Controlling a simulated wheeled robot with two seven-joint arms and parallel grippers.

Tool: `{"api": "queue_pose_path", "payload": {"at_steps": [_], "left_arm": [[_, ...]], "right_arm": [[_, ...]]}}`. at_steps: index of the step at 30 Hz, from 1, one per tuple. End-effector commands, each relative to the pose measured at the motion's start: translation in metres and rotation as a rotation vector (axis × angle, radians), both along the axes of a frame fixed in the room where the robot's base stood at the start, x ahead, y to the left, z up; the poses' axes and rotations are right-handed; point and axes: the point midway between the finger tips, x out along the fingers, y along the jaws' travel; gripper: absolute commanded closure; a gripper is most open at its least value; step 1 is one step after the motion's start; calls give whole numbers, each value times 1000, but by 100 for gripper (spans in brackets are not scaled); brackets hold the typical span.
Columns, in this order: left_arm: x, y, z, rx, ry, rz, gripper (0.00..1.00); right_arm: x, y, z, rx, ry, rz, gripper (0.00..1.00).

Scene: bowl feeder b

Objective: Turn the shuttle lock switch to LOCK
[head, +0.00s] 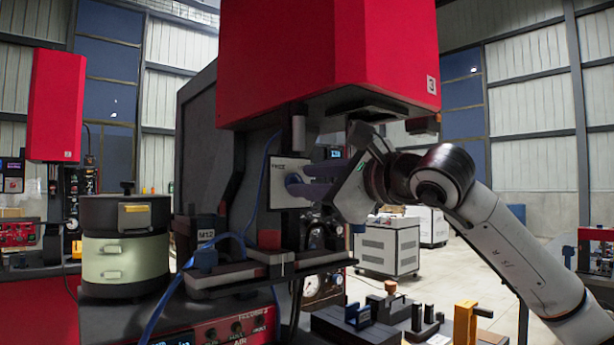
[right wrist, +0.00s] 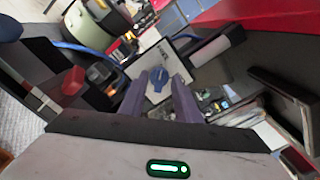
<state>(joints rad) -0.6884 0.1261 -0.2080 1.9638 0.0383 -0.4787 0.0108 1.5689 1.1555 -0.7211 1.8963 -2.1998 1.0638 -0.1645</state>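The shuttle lock switch is a blue knob (right wrist: 157,82) on a white plate (head: 277,196) under the large red housing. In the right wrist view the plate (right wrist: 152,56) lies behind the knob. My right gripper (head: 292,186) comes in from the right and points at the plate. In the right wrist view the two purple fingers (right wrist: 161,88) stand apart, one on each side of the knob. Contact with the knob cannot be made out. In the head view the fingers cover most of the knob, and the plate's lettering is too small to read. My left gripper is out of view.
The red housing (head: 328,60) hangs close above my right gripper. A blue cable (head: 262,185) runs down left of the plate. A dark and cream bowl feeder (head: 124,262) stands at left. Black and yellow fixtures (head: 465,322) stand below my right arm.

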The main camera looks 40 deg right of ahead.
Motion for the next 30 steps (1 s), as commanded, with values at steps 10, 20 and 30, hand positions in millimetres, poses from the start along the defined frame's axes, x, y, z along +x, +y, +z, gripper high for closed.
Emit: {"api": "queue_pose_path", "payload": {"at_steps": [10,20,30], "left_arm": [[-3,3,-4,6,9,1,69],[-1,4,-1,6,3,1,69],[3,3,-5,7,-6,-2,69]], "right_arm": [[7,1,-1,0,1,1,70],[7,1,-1,1,1,1,100],[7,1,-3,76,7,2,100]]}}
